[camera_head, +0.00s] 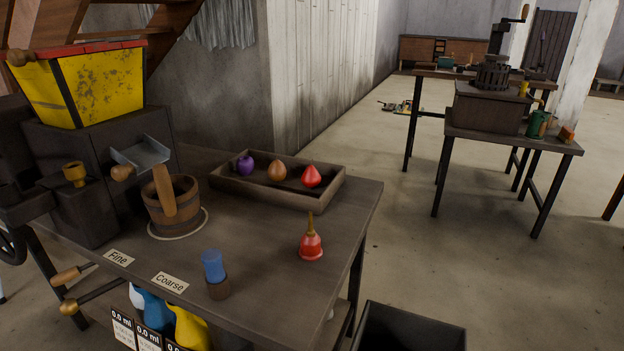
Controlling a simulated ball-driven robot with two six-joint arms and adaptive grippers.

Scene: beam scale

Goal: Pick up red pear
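The red pear (311,176) sits in the right part of a shallow wooden tray (262,197) on the dark table. It is bright red with a pointed top. An orange-brown fruit (277,170) and a purple fruit (246,165) lie to its left in the same tray. The three stand apart from each other. Neither of my grippers shows in the head view.
A red bell-shaped object with an upright handle (311,243) stands in front of the tray. A wooden bucket (173,207), a blue-topped cup (214,271) and a yellow hopper machine (88,88) are to the left. A dark open bin (410,330) stands at the lower right.

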